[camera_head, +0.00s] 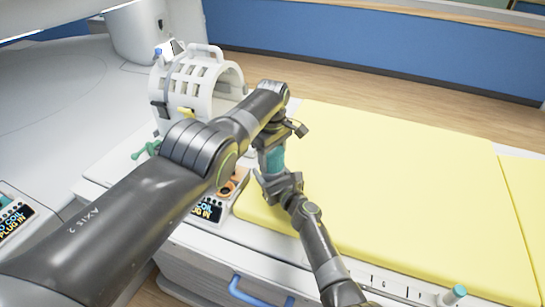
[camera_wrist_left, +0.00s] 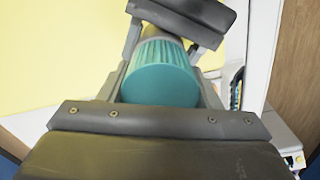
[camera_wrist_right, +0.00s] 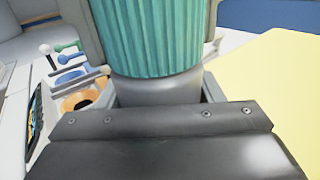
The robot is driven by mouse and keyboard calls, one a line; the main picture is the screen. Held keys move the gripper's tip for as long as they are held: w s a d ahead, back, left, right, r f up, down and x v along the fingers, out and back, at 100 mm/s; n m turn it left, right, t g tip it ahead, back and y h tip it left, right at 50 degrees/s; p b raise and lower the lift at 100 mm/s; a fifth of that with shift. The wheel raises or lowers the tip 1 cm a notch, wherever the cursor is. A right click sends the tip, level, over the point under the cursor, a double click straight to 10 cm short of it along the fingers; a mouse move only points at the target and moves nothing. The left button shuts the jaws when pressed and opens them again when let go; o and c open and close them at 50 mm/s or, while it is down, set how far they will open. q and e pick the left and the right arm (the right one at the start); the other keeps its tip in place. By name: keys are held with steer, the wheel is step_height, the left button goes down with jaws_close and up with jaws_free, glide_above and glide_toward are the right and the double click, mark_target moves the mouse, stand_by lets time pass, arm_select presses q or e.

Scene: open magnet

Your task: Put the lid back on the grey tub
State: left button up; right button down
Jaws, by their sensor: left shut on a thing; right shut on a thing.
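The teal ribbed lid (camera_head: 275,158) is upright between my two grippers, above the yellow mat's left edge. My left gripper (camera_head: 272,146) is shut on the lid from above; the left wrist view shows the lid's flat top (camera_wrist_left: 160,84) between the fingers. My right gripper (camera_head: 276,180) is shut on the grey tub (camera_wrist_right: 146,91) from below. In the right wrist view the lid's ribbed side (camera_wrist_right: 152,38) sits directly over the tub, its lower edge meeting the grey wall. I cannot tell whether it is threaded on. The tub is mostly hidden in the head view.
The yellow mat (camera_head: 390,190) is clear on the right. A white slotted coil (camera_head: 195,85) stands behind my left arm. A panel with orange rings (camera_head: 228,190) lies close left of the grippers. A teal-topped object (camera_head: 455,294) stands at the front edge.

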arm_select(q)
steer(key=shift+s, duration=0.15)
arm_select(e)
steer(key=shift+d, duration=0.1)
arm_select(q)
steer(key=o, duration=1.5)
steer(key=shift+o, duration=0.2)
steer(key=shift+n, duration=0.4)
steer(key=n, duration=1.2)
steer(key=shift+d, duration=0.1)
steer(key=r, duration=0.8)
steer(key=shift+w+r, duration=0.2)
steer(key=shift+r, duration=0.1)
steer(key=w+a+r+m+t, duration=0.1)
steer(key=w+a+m, duration=0.2)
steer(key=w+a, duration=0.1)
steer(key=shift+a+r+m+h, duration=0.3)
steer(key=shift+a+h, duration=0.1)
steer(key=shift+a, duration=0.25)
